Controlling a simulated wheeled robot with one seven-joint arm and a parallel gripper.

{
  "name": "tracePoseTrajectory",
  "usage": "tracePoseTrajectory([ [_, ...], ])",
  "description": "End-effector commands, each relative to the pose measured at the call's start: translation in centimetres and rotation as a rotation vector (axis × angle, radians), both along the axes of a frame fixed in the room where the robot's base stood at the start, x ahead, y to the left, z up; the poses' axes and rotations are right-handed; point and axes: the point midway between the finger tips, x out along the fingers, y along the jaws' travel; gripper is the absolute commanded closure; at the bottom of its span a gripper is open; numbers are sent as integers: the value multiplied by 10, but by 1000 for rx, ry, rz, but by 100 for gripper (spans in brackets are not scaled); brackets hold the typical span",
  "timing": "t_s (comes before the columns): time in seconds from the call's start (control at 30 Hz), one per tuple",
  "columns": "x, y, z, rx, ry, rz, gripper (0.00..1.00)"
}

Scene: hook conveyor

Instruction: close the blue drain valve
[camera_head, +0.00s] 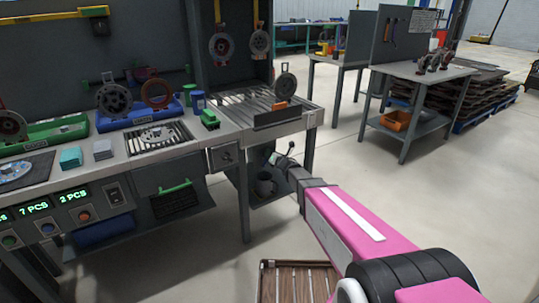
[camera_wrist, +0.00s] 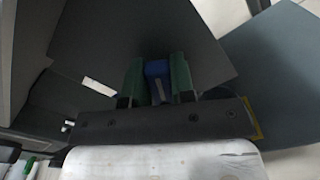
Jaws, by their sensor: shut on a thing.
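In the wrist view, the blue drain valve's handle (camera_wrist: 157,72) sits between the two green fingers of my gripper (camera_wrist: 157,64), which is shut on it. The handle points along the fingers, with a pale slot or strip at its near end. The rest of the valve is hidden by the fingers and the dark gripper body. In the head view my pink arm reaches from the lower right to the right end of the workbench, below its top. The valve cannot be made out there.
The workbench (camera_head: 160,158) holds a green tray, a blue tray (camera_head: 130,118), discs and small blocks. A slatted grate (camera_head: 240,108) is at its right end. A drawer with a green handle (camera_head: 175,187) is below. A wooden slatted pallet (camera_head: 295,284) lies on the floor. Open floor is at right.

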Motion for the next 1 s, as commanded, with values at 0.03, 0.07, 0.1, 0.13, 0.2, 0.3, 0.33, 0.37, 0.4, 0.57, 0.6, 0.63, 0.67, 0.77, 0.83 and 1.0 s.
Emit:
tracePoseTrajectory([
  [0.03, 1, -1, -2, 35, 25, 1, 100],
  [0.07, 1, -2, -2, 58, 40, 1, 100],
  [0.1, 2, -3, -3, 90, 62, 1, 100],
  [0.13, 2, -3, -4, 114, 78, 1, 100],
  [0.2, 3, -5, -5, 168, 115, 0, 100],
  [0.3, 4, -6, -7, 247, 169, 0, 100],
  [0.33, 4, -7, -8, 271, 185, 0, 100],
  [0.37, 5, -7, -9, 294, 201, -1, 100],
  [0.4, 5, -8, -10, 325, 222, -1, 100],
  [0.57, 6, -10, -14, 451, 307, -1, 100],
  [0.6, 7, -10, -15, 482, 328, -1, 100],
  [0.63, 7, -11, -16, 504, 344, -2, 100],
  [0.67, 7, -11, -16, 525, 358, -2, 100],
  [0.77, 7, -12, -19, 596, 405, -2, 100],
  [0.83, 8, -12, -20, 642, 436, -1, 100],
  [1.0, 8, -12, -24, 733, 497, -1, 100],
])
